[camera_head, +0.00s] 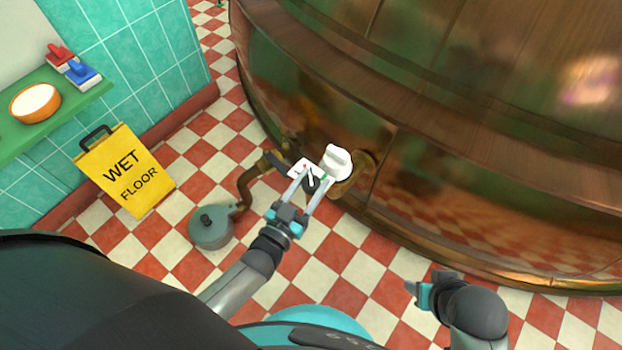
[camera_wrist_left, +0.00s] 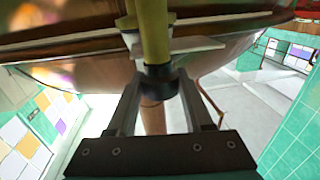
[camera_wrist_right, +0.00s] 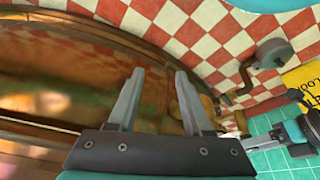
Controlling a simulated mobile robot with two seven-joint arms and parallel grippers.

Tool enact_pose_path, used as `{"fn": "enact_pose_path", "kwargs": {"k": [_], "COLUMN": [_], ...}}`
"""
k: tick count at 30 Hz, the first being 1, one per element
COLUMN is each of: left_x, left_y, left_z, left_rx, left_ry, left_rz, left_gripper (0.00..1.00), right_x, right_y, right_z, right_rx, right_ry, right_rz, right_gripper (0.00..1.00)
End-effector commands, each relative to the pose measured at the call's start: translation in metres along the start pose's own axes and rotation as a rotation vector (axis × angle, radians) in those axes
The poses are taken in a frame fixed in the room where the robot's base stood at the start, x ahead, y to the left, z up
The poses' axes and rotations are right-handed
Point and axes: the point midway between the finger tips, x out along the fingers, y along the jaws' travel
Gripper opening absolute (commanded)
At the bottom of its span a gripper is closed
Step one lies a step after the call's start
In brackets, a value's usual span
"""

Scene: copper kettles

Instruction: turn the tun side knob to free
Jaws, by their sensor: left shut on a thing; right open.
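The copper tun (camera_head: 470,130) fills the right of the head view. Low on its side is a small white plate (camera_head: 301,167) with red and green marks, and a dark knob (camera_head: 312,184) in front of it. My left gripper (camera_head: 314,180) is shut on this knob. In the left wrist view the dark knob (camera_wrist_left: 158,82) sits between the fingertips (camera_wrist_left: 158,86), with the pale plate (camera_wrist_left: 190,45) behind it. I cannot tell which mark the knob points to. My right gripper (camera_head: 412,289) is open and empty, apart from the tun; its fingers show in the right wrist view (camera_wrist_right: 158,82).
A white rounded fitting (camera_head: 338,160) sits close right of the knob. A brass pipe (camera_head: 248,183) leads to a grey-green round vessel (camera_head: 210,228) on the tiles. A yellow wet-floor sign (camera_head: 126,171) and a green shelf (camera_head: 70,118) are at left. Floor by my right gripper is clear.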

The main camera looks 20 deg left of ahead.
Motion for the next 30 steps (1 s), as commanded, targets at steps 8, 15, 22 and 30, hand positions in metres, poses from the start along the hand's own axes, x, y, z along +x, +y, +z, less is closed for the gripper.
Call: {"fn": "enact_pose_path", "kwargs": {"k": [8, 15, 22, 30], "left_x": [-0.001, -0.0008, -0.0006, -0.0002], "left_y": [0.0004, 0.0004, 0.0004, 0.0002], "left_z": [0.001, 0.0011, 0.0011, 0.0004], "left_rx": [-0.001, 0.0, 0.0, 0.0], "left_ry": [-0.002, -0.002, -0.002, 0.0], "left_rz": [-0.067, -0.075, -0.075, -0.074], "left_gripper": [0.0, 0.0, 0.53, 0.81], "right_x": [0.0054, 0.0065, 0.0066, 0.0065], "right_y": [-0.0004, -0.0005, -0.0005, -0.0006], "right_z": [0.0032, 0.0041, 0.0041, 0.0041], "right_rx": [0.0, 0.0, 0.0, 0.0], "right_ry": [-0.01, -0.011, -0.011, -0.011], "right_rz": [-0.001, -0.001, -0.001, -0.001], "right_gripper": [0.5, 0.5, 0.5, 0.5]}}
